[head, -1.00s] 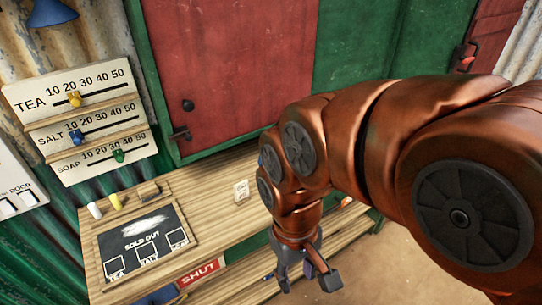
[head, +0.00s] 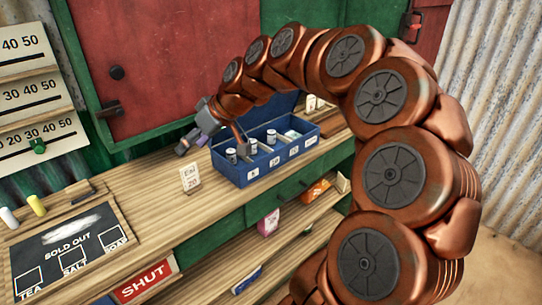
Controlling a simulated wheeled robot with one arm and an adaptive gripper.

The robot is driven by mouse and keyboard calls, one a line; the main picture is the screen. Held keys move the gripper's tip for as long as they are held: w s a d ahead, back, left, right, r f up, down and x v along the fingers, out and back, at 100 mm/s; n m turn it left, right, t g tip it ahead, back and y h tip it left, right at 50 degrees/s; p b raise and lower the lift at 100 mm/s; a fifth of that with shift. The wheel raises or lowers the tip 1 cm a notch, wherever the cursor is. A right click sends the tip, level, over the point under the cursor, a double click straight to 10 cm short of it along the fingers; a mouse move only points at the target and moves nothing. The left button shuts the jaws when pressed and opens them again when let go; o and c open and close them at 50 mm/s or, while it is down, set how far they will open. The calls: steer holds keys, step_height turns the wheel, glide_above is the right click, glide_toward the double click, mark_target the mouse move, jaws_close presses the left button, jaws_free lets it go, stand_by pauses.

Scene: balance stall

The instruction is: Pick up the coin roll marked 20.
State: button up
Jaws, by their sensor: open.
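A blue cash box (head: 229,170) stands open on the wooden counter, with its lid raised behind. Several small upright coin rolls stand in its compartments: one at the left end (head: 231,156), one beside it (head: 252,147), one further right (head: 271,137), and a paler item (head: 292,135) near the right end. White labels on the box front are too small to read surely, so I cannot tell which roll is marked 20. My gripper (head: 213,141) is open and empty above the box's left end, one finger over the box and the other left of it.
A small price card (head: 190,179) stands on the counter just left of the box. A sold-out slate (head: 72,250) with chalks lies at the left. A red and green shutter wall rises behind. Shelves with packets (head: 268,222) are below. The counter between slate and card is clear.

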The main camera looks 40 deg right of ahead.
steer(key=w+d+f+m+t+h+b, duration=0.1)
steer(key=w+d+f+t+b, duration=0.15)
steer(key=d, duration=0.65)
steer(key=w+d+f+m+t+h+b, duration=0.1)
steer(key=w+d+f+b, duration=0.15)
steer(key=d, duration=0.55)
steer(key=m+t+h+b, duration=0.1)
steer(key=t+h+b, duration=0.15)
steer(key=b, duration=0.25)
glide_toward(274, 132)
steer(key=w, duration=0.1)
steer(key=w+f, duration=0.1)
steer(key=w, duration=0.1)
steer(key=shift+w+a+g, duration=0.25)
steer(key=shift+w+g, duration=0.1)
steer(key=shift+g, duration=0.05)
steer(key=shift+w+d+f, duration=0.15)
steer(key=shift+w, duration=0.05)
steer(key=shift+x, duration=3.55)
steer(key=shift+s, duration=0.1)
jaws_close()
